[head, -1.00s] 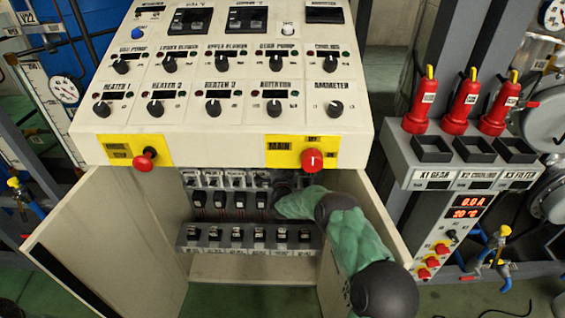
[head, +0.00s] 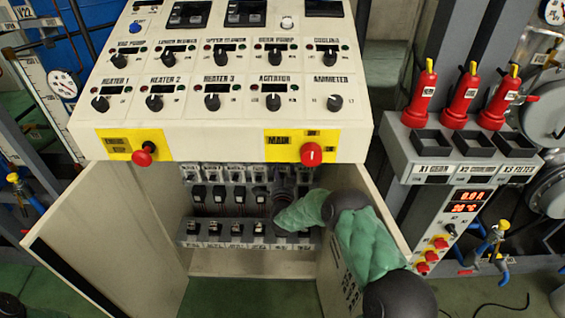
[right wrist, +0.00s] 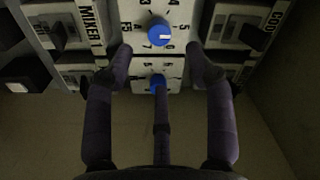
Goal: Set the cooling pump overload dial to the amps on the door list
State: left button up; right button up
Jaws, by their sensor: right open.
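In the right wrist view, two blue dials face me, an upper blue dial (right wrist: 159,32) and a lower blue dial (right wrist: 157,82). The upper one sits on a white numbered scale, its white mark to the right of centre. My right gripper (right wrist: 159,62) is open and empty, its two outer fingers either side of the dial column. Its middle finger partly hides the lower dial. A cut-off label reading "COO" (right wrist: 262,28) is at right. In the head view, my right gripper (head: 284,190) is inside the cabinet. The door list (head: 350,286) on the right door is partly hidden and unreadable here. My left gripper is out of view.
The cabinet's left door (head: 95,245) and right door (head: 392,215) stand open. A lower row of switches (head: 236,229) lies close below. The overhanging control panel (head: 225,130) carries a red main knob (head: 312,154). The cabinet floor (head: 235,264) is clear.

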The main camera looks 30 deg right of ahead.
jog(key=shift+v, duration=1.85)
